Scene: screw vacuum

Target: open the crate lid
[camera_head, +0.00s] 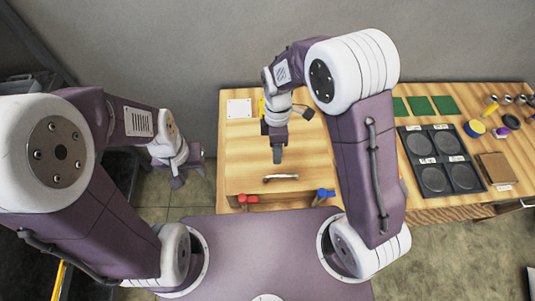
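A light wooden crate lid (245,172) lies flat and looks closed at the left part of the wooden workbench. A metal bar handle (281,178) is fixed near its front edge. My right gripper (278,158) points down over the lid, just behind the handle and apart from it in the picture. Its fingers overlap from this angle, so its opening is hidden. My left gripper (188,177) is off the left side of the bench, above the floor. Its fingers are too small and angled to read. The crate's inside is not visible.
Red-handled (247,199) and blue-handled (325,194) tools sit at the bench's front edge. A white plate (239,108) lies at the back left. A dark tray with round recesses (436,178), green squares (420,105), a brown block (497,168) and a yellow-blue roll (474,128) occupy the right side.

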